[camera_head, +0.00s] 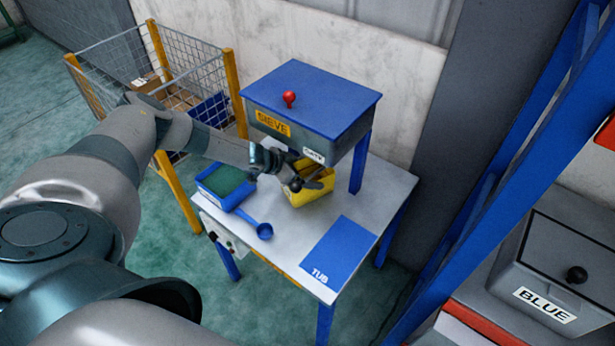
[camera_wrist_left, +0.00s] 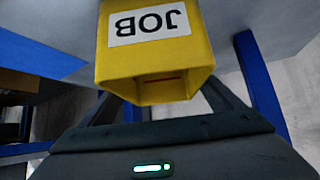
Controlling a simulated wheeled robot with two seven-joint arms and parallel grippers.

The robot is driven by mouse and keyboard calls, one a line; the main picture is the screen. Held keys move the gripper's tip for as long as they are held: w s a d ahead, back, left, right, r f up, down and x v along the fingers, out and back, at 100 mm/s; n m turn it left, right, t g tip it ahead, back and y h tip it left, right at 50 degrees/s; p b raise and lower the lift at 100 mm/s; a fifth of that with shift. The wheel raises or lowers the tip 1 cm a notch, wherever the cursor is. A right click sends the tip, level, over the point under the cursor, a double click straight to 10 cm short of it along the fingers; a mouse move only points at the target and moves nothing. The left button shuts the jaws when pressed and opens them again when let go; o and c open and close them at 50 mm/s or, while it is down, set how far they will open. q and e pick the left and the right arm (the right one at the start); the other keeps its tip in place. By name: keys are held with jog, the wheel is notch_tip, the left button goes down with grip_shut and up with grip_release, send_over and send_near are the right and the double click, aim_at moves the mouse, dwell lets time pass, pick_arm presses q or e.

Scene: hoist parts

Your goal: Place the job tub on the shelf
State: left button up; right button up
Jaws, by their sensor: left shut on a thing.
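The yellow job tub (camera_head: 318,193) is at the white table under the raised sieve box. In the left wrist view the tub (camera_wrist_left: 120,64) fills the top middle, with its JOB label upside down and a hollow end towards my gripper. My left gripper (camera_head: 308,181) is at the tub and shut on it; the exact grip is partly hidden by the fingers. I cannot tell whether the tub touches the tabletop. A blue and grey rack (camera_head: 530,110) stands at the right, with a grey BLUE box (camera_head: 560,265) on its shelf. My right gripper is not in view.
The sieve box (camera_head: 310,100) with a red knob overhangs the tub on blue legs. A blue tray with a green inside (camera_head: 228,184), a blue scoop (camera_head: 263,230) and a blue TUB mat (camera_head: 340,255) are on the table. A wire cage (camera_head: 190,70) stands behind left.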

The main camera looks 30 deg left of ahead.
pick_arm(q)
jog(key=shift+f, duration=0.1)
jog(key=o, duration=1.8)
jog(key=shift+s+a+r, duration=0.25)
jog(key=shift+s+r, duration=0.05)
jog(key=shift+r, duration=0.05)
jog(key=b+v, duration=0.1)
jog(key=v, duration=1)
jog(key=shift+r, duration=0.1)
